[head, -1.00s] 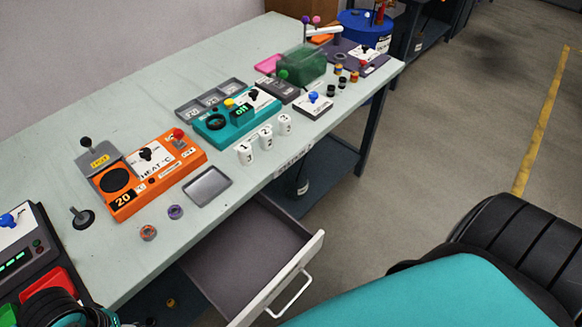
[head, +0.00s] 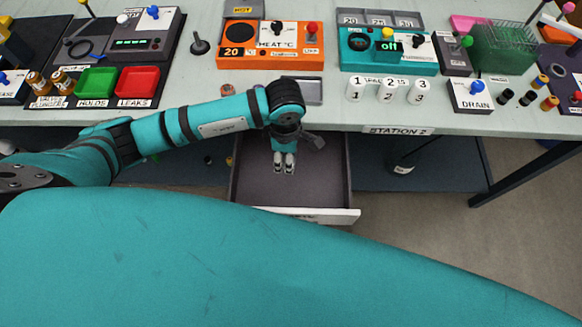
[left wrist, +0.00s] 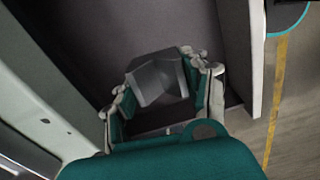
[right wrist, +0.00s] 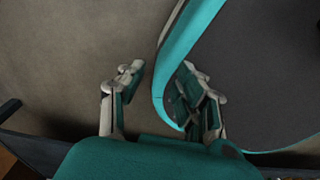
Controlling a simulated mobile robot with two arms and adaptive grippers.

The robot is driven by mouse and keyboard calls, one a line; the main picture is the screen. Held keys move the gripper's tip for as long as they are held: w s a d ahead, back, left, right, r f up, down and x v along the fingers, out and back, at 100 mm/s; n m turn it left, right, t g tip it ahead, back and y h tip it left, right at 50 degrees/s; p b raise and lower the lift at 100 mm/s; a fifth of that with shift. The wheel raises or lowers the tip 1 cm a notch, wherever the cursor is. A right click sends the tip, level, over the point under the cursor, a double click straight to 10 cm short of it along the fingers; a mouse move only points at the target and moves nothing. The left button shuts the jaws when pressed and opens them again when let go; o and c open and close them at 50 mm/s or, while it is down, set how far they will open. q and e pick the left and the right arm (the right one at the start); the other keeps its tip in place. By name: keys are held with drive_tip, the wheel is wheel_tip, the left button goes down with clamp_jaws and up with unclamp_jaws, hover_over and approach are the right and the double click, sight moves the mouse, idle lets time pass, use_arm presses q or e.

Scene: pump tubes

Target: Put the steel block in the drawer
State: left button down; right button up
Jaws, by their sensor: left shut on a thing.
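The drawer (head: 325,185) is pulled open under the front edge of the bench. My left gripper (head: 284,168) points down over the drawer's inside. In the left wrist view the steel block (left wrist: 157,80), a grey angular piece, is between the fingers of my left gripper (left wrist: 168,92), which is shut on it. The drawer's dark floor (left wrist: 95,35) shows behind it; I cannot tell whether the block touches the floor. The block does not show clearly in the head view. My right gripper (right wrist: 162,85) is open and empty, away from the bench.
The bench (head: 215,120) carries an orange heater unit (head: 260,60), a teal unit (head: 375,62), a grey tray (head: 312,90) and numbered white pieces (head: 387,91). Red (head: 138,82) and green bins (head: 97,83) stand to the left. The drawer's white front (head: 330,215) faces me.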

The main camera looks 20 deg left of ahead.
sight(289, 177)
use_arm(q)
drive_tip(key=shift+w+d+f+n, duration=0.15)
drive_tip(key=shift+w+d+n, duration=0.1)
drive_tip(key=shift+n, duration=0.25)
wheel_tip(289, 177, down, 10)
drive_tip(key=shift+d, duration=0.1)
drive_tip(key=shift+f+b, duration=0.2)
drive_tip(key=shift+b, duration=0.1)
drive_tip(key=c, duration=0.6)
unclamp_jaws()
drive_tip(key=shift+s, duration=0.1)
wheel_tip(289, 177, up, 12)
drive_tip(key=shift+r+p, duration=0.2)
drive_tip(key=shift+p, duration=0.25)
